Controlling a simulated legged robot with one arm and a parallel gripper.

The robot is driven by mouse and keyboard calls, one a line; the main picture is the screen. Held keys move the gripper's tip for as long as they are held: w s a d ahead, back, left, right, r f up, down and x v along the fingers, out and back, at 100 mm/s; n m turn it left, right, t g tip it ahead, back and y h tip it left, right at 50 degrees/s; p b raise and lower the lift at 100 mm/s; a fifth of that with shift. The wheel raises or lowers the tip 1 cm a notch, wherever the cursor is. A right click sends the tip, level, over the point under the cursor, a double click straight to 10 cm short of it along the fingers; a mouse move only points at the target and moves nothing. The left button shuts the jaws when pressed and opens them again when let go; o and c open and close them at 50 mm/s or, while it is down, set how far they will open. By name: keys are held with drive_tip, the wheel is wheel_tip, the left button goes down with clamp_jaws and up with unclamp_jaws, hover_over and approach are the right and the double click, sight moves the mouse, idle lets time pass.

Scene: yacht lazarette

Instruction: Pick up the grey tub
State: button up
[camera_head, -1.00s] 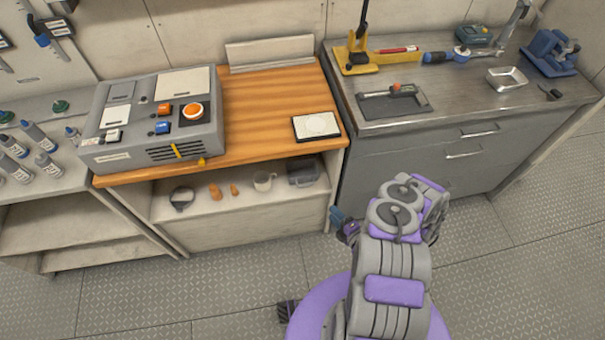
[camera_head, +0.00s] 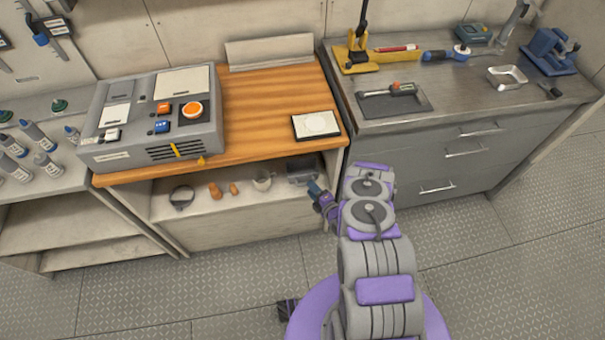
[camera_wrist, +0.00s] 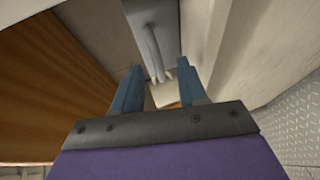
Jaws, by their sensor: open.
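The grey tub (camera_head: 301,172) is on the shelf under the wooden worktop, at its right end, partly shaded. My gripper (camera_head: 314,186) is at the shelf's front edge, just in front of the tub, and overlaps its lower right part in the head view. In the wrist view my two blue fingers (camera_wrist: 158,88) stand apart with nothing held. A grey surface with a rounded bar (camera_wrist: 151,45), seemingly the tub and its handle, lies beyond the fingertips. I cannot tell whether the fingers touch it.
A light mug (camera_head: 262,181), brown pieces (camera_head: 215,191) and a dark ring-shaped item (camera_head: 181,196) share the shelf. The wooden worktop (camera_head: 270,105) overhangs it. A grey drawer cabinet (camera_head: 455,150) stands close on the right. The floor in front is open.

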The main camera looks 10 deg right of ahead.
drive_tip(key=shift+x, duration=1.4)
drive_tip(key=shift+r, duration=0.1)
drive_tip(key=shift+c, duration=0.2)
clamp_jaws()
